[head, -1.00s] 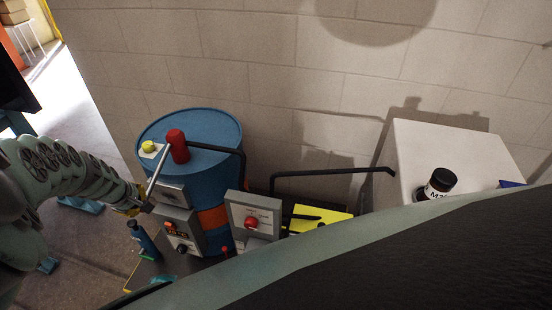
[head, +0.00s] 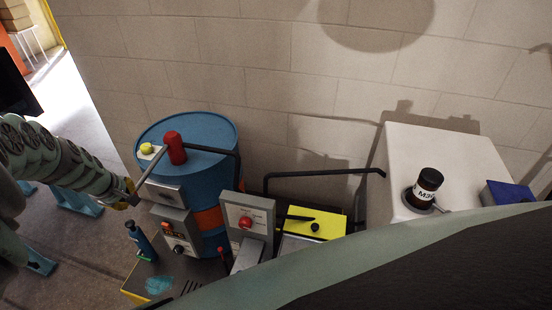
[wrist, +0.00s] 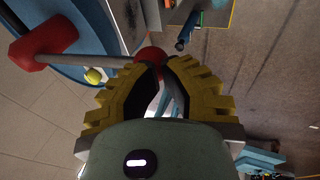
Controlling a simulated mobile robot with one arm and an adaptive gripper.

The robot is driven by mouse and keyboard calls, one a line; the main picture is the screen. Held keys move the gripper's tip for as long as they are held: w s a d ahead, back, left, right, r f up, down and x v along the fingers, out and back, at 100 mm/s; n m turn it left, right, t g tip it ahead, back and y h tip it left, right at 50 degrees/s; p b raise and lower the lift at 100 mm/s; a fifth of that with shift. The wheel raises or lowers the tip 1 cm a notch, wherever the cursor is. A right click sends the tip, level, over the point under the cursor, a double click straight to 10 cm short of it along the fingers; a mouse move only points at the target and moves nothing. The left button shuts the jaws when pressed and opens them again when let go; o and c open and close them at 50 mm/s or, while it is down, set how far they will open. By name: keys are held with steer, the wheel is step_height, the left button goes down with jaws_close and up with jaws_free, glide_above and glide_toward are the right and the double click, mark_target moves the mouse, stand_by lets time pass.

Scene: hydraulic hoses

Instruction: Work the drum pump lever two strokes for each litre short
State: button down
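The drum pump has a red body (head: 174,147) on top of a blue drum (head: 215,170) with an orange band. Its grey lever (head: 151,168) slopes down to the left from the red body. In the wrist view the lever (wrist: 100,61) ends in a red ball knob (wrist: 150,57). My gripper (head: 133,198), with yellow ribbed fingers (wrist: 158,68) in the wrist view, is closed around this knob, with fingertips on both sides of it.
A panel with a red button (head: 245,222) and a yellow-topped box (head: 312,223) stand right of the drum. A black pipe (head: 320,174) runs towards a white cabinet (head: 455,160) bearing a dark labelled jar (head: 426,187). A blue bottle (head: 139,238) stands below my gripper.

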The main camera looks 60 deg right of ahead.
steer(key=s+a+r+p, duration=0.3)
steer(key=a+r, duration=0.1)
steer(key=r, duration=0.2)
steer(key=shift+a+r, duration=0.25)
steer(key=shift+a, duration=0.15)
steer(key=c, duration=1.7)
jaws_free()
